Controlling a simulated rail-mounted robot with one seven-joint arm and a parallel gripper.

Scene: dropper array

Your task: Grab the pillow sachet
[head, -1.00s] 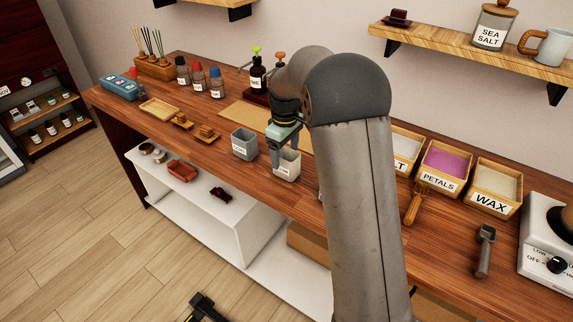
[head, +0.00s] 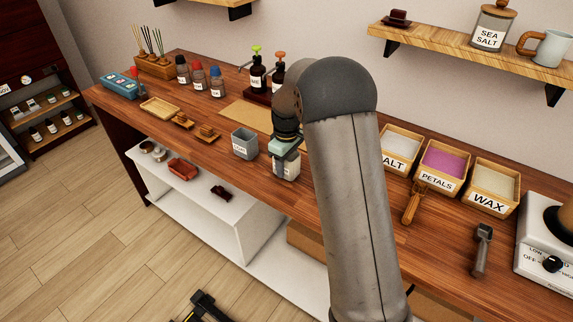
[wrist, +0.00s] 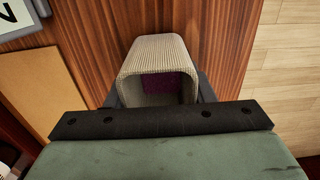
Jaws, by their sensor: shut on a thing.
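The pillow sachet appears to be the pale woven, open-mouthed pouch in the wrist view (wrist: 158,50); dark purple contents show inside its mouth. In the head view it is a small whitish labelled shape (head: 289,171) near the counter's front edge, partly hidden by my gripper. My gripper (head: 286,160) points down over it, and the dark fingers flank the pouch in the wrist view (wrist: 160,92). The jaws are shut on the pouch. It looks upright; I cannot tell whether its base touches the counter.
A grey labelled cup (head: 244,144) stands close on the left. A tan board (head: 247,114) lies behind. Labelled bins, including petals (head: 442,165) and wax (head: 493,190), are at the right with a wooden scoop (head: 411,205). The counter's front edge is near.

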